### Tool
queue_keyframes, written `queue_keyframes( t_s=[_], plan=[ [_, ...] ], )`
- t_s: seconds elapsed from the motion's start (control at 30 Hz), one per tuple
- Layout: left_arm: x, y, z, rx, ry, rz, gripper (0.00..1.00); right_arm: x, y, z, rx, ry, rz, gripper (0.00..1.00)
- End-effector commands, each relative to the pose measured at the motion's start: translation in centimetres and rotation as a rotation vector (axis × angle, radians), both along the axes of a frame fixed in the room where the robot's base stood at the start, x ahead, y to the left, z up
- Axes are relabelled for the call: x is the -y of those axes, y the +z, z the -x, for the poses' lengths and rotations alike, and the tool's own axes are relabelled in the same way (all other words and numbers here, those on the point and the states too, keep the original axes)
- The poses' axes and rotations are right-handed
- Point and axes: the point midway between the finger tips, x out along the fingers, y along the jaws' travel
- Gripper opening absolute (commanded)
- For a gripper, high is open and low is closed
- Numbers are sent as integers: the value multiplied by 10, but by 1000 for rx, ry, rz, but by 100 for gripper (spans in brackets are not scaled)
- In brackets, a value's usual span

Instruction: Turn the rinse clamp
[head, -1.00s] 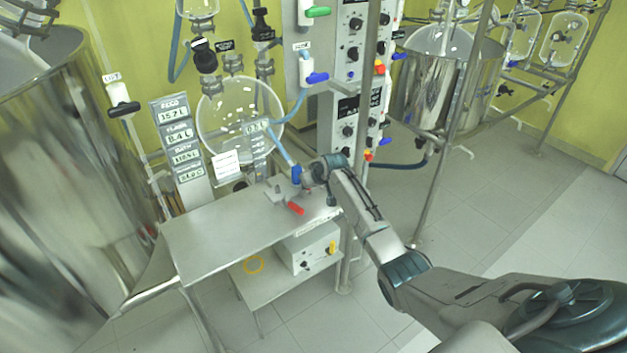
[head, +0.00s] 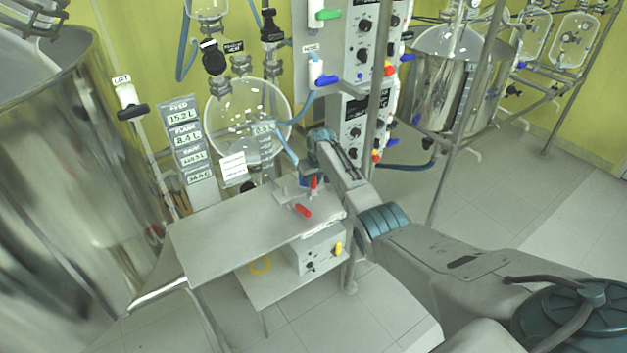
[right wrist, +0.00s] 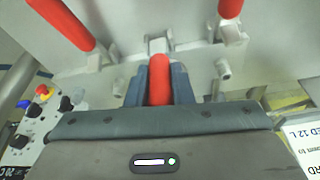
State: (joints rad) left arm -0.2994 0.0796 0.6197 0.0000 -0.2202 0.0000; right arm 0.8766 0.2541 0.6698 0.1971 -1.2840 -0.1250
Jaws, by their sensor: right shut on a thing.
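Red-handled clamps sit on a grey fixture (head: 284,193) at the back right of the steel bench. One red handle (head: 303,210) lies low at the front; another (head: 314,183) stands up beside my right gripper (head: 308,180). In the right wrist view my right gripper (right wrist: 159,82) is shut on the middle red handle (right wrist: 158,66), with a finger on each side. Two more red handles show there, at upper left (right wrist: 62,24) and upper right (right wrist: 230,8). I cannot read which one is the rinse clamp. My left gripper is not in view.
The bench top (head: 225,230) is bare to the left. A round glass vessel (head: 225,112) and a blue hose (head: 286,147) are behind the fixture. A control panel (head: 352,125) stands close behind my right arm. A large steel tank (head: 70,190) fills the left.

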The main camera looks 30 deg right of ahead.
Motion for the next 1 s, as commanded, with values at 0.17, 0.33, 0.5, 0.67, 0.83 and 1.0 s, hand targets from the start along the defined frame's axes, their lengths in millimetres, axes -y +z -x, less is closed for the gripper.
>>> queue_keyframes(
  t_s=[0.17, 0.33, 0.5, 0.67, 0.83, 1.0],
  plan=[
    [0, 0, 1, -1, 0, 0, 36, 0, -1, 0, -1, 1, 1, 0],
    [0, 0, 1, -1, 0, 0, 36, 0, -1, 0, 0, 1, 1, 42],
    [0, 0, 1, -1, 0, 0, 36, 0, 0, 0, 1, 1, 0, 42],
    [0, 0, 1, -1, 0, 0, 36, 0, 2, 0, 2, 1, 0, 42],
    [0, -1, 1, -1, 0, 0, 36, 0, 16, 4, 5, 1, 1, 42],
    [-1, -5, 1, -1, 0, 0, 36, 0, 42, 12, 5, 2, 2, 42]
  ],
)
